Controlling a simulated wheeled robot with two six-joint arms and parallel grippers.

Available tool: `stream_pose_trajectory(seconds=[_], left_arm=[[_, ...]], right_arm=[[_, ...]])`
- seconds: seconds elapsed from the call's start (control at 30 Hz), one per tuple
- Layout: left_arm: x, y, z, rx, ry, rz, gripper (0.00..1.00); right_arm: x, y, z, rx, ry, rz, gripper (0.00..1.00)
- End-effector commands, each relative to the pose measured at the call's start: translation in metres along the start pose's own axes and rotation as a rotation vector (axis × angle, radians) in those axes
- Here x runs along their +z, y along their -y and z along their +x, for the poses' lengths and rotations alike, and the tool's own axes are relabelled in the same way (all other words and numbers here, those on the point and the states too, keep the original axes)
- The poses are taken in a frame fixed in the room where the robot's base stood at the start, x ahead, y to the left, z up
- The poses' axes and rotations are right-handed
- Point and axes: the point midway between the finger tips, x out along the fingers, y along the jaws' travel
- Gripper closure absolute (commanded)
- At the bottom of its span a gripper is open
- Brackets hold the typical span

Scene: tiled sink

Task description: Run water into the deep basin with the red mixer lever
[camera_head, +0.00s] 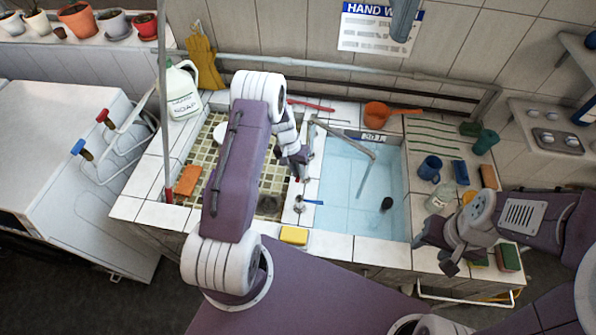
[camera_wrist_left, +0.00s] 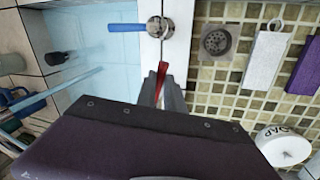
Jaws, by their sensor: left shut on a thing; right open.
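The red mixer lever (camera_wrist_left: 161,75) is between the fingers of my left gripper (camera_wrist_left: 161,88), which is shut on it in the left wrist view. In the head view my left gripper (camera_head: 298,172) reaches down at the divider between the two basins and partly hides the lever. A blue lever (camera_head: 314,202) sits beside it on the same mixer; it also shows in the left wrist view (camera_wrist_left: 127,27). A grey spout (camera_head: 343,138) extends over the deep blue basin (camera_head: 338,210). My right gripper (camera_head: 436,254) is open and empty over the right counter.
A shallow tiled basin (camera_head: 214,128) lies left of the divider, with a drain (camera_wrist_left: 216,41). A yellow sponge (camera_head: 294,235) lies on the front rim. A blue mug (camera_head: 429,168) and a clear bottle (camera_head: 440,197) stand on the right counter. A soap jug (camera_head: 183,92) stands back left.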

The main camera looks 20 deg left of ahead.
Motion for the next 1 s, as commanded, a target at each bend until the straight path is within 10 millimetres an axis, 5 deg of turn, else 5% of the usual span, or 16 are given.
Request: stream_pose_trajectory(seconds=[1.0], left_arm=[[-0.002, 0.005, 0.001, -0.001, 0.011, 0.073, 1.00]], right_arm=[[0.001, 0.000, 0.012, 0.000, 0.000, 0.000, 0.51]])
